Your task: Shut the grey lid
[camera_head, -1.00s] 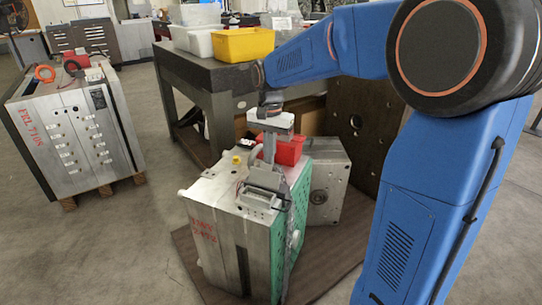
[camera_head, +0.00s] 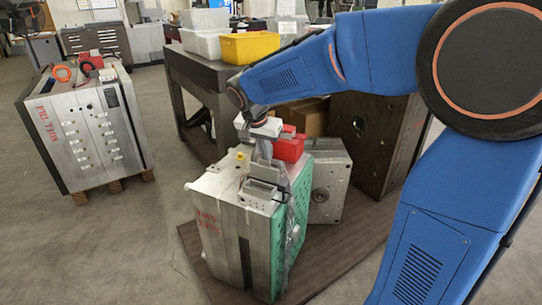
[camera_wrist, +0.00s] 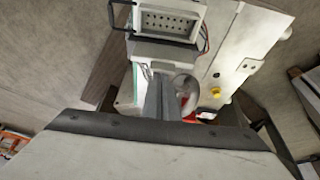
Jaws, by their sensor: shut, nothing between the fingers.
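A grey connector box (camera_head: 262,190) sits on top of the near metal mould base (camera_head: 226,190). In the wrist view the box (camera_wrist: 168,42) faces up with rows of pin holes (camera_wrist: 168,22) uncovered inside its frame. I cannot clearly make out the grey lid as a separate part; a grey raised piece (camera_head: 266,172) stands at the box's far side in the head view. My gripper (camera_head: 264,158) points down just behind the box. Its fingers (camera_wrist: 165,84) are shut and empty, close to the box; I cannot tell whether they touch it.
A yellow plug (camera_wrist: 216,92) and a pale hose (camera_wrist: 188,92) are close to the fingers. Another mould base (camera_head: 80,130) stands at left on a pallet. A workbench (camera_head: 195,75) is behind; floor at left is clear.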

